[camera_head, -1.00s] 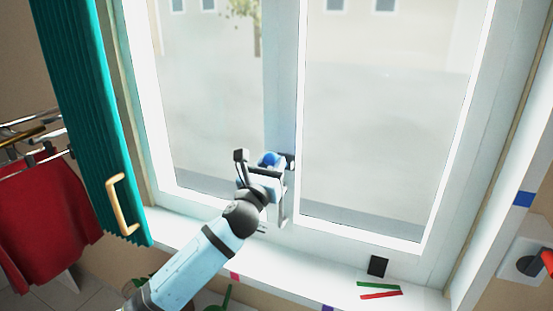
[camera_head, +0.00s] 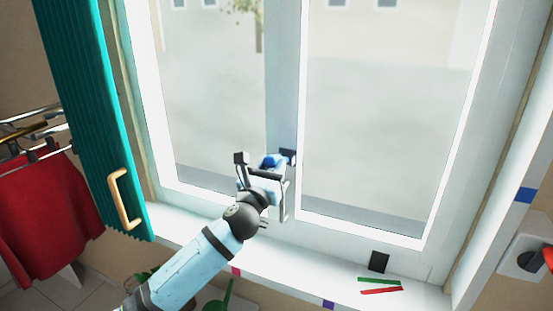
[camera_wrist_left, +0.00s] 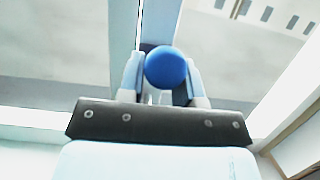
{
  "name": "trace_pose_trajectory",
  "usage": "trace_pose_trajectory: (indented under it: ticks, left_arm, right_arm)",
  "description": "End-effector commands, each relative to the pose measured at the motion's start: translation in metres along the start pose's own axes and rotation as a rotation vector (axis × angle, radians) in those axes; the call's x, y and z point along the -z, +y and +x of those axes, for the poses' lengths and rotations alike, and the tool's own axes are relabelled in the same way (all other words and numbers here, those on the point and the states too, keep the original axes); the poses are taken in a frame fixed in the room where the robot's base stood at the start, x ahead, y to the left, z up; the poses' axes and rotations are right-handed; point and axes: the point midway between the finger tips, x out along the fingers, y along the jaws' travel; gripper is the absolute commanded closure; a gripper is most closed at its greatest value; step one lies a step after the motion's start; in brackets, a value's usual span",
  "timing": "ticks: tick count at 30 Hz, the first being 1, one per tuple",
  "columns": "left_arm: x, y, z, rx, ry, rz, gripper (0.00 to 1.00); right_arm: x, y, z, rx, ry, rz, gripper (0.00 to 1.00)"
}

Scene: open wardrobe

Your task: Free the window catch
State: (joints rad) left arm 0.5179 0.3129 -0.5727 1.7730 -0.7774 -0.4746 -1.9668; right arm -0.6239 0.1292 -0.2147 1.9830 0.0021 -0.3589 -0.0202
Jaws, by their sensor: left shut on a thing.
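The window catch shows as a round blue knob (camera_wrist_left: 166,68) in the left wrist view, on the post between the two window panes. In the head view it is a small blue spot (camera_head: 268,160) at the post's lower part, mostly hidden by my gripper. My left gripper (camera_head: 275,165) is shut on the knob, its two light-blue fingers on either side of it in the wrist view. A dark blue piece (camera_head: 288,156) shows just right of the gripper against the frame. My right gripper is in neither view.
The white sill (camera_head: 300,270) runs below the window, with a black block (camera_head: 379,262), a green strip (camera_head: 379,279) and a red strip (camera_head: 382,290) at right. A teal shutter panel (camera_head: 85,110) with a wooden handle (camera_head: 122,200) is at left, near red clothes (camera_head: 40,205).

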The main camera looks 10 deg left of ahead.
Motion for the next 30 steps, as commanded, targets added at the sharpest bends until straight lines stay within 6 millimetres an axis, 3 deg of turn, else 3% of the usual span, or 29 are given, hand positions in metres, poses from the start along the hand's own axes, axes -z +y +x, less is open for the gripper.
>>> trace_pose_trajectory:
  ticks: [25,26,28,30]
  left_arm:
    - [0.0027,0.0013,0.0005,-0.003,0.003,0.002,0.75]
    - [0.0027,0.0013,0.0005,-0.003,0.003,0.002,0.61]
    - [0.0025,0.0011,0.0004,-0.003,0.002,0.002,0.45]
    - [0.0022,0.0009,0.0005,-0.002,0.002,0.001,0.4]
  right_arm:
    - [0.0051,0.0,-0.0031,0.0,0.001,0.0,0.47]
    - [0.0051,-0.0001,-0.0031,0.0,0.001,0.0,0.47]
    - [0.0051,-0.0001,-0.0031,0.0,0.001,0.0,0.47]
    - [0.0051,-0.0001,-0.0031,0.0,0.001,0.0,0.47]
